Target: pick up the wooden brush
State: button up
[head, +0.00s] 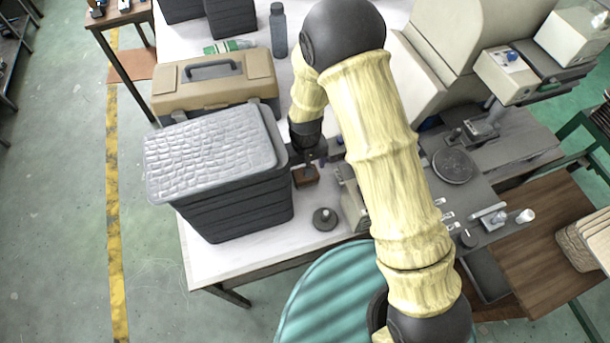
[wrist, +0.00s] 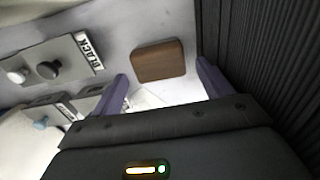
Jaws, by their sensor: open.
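The wooden brush (head: 305,177) is a small brown block on the white table, just right of the grey box. In the wrist view its flat brown wooden face (wrist: 159,60) shows whole, ahead of and between the purple fingers. My gripper (wrist: 164,84) is open and empty, with one finger on each side of the brush's line. In the head view my gripper (head: 312,160) is small and partly dark, just above the brush. The gap between fingertips and brush is hard to judge.
The grey ribbed box (head: 235,205) with a textured lid stands close on the left; its wall (wrist: 262,60) is near the right finger. A round dark knob-like piece (head: 325,218) lies in front. A tan toolbox (head: 215,82) stands behind. A panel marked "BLACK" (wrist: 55,68) lies left.

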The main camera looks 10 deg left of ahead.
jog(key=shift+w+d+f, duration=0.1)
jog(key=shift+d+f, duration=0.05)
jog(key=shift+f, duration=0.3)
jog(key=shift+f+p, duration=0.85)
jog(key=shift+f, duration=1.3)
jog(key=shift+w, duration=0.1)
jog(key=c, duration=0.8)
